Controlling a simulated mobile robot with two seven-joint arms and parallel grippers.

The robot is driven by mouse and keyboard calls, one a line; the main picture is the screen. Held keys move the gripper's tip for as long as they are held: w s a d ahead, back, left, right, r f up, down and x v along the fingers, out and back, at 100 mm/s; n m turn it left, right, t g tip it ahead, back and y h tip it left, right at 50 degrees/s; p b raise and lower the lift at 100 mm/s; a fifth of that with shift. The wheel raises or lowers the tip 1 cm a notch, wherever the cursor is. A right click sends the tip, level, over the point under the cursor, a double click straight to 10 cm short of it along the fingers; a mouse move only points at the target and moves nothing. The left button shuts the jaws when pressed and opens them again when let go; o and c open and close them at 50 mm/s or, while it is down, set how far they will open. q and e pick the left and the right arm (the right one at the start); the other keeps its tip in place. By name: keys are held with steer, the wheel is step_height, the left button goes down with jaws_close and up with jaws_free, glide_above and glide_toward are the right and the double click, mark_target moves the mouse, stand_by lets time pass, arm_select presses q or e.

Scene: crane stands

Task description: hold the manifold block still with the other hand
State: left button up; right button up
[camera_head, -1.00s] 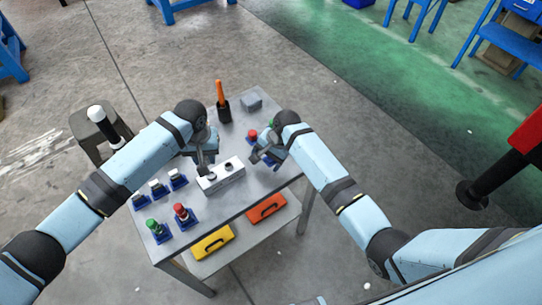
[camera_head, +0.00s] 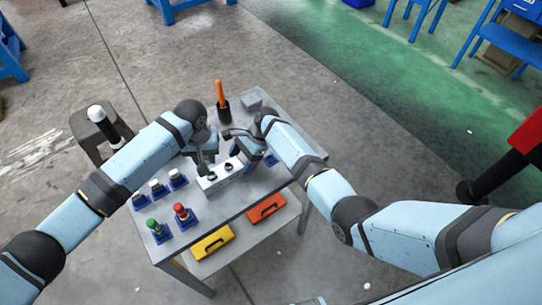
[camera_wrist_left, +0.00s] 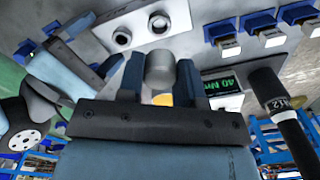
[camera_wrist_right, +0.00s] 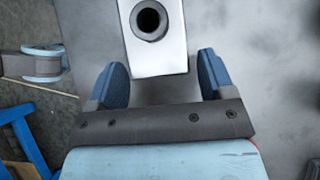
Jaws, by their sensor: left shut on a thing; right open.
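The manifold block (camera_head: 213,183) is a white block on the grey table, with dark round ports on top. Its ported face (camera_wrist_left: 178,22) also shows at the top of the left wrist view. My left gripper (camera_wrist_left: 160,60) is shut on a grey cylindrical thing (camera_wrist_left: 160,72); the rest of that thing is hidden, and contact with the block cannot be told. My right gripper (camera_wrist_right: 160,60) is open. Its fingers stand on either side of one end of the block (camera_wrist_right: 172,62), with gaps visible. In the head view my right arm partly covers that end.
Red- and green-topped parts on blue bases (camera_head: 160,235) and white ones (camera_head: 158,188) stand at the table's left. A black holder (camera_head: 223,112) with an orange handle stands behind. A stool (camera_head: 86,130) bears a black-and-white tool (camera_head: 104,122). Yellow (camera_head: 212,243) and orange (camera_head: 266,207) cases lie below.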

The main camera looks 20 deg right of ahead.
steer(key=shift+x, duration=1)
steer(key=shift+c, duration=0.4)
steer(key=c, duration=0.9)
steer(key=shift+o, duration=0.2)
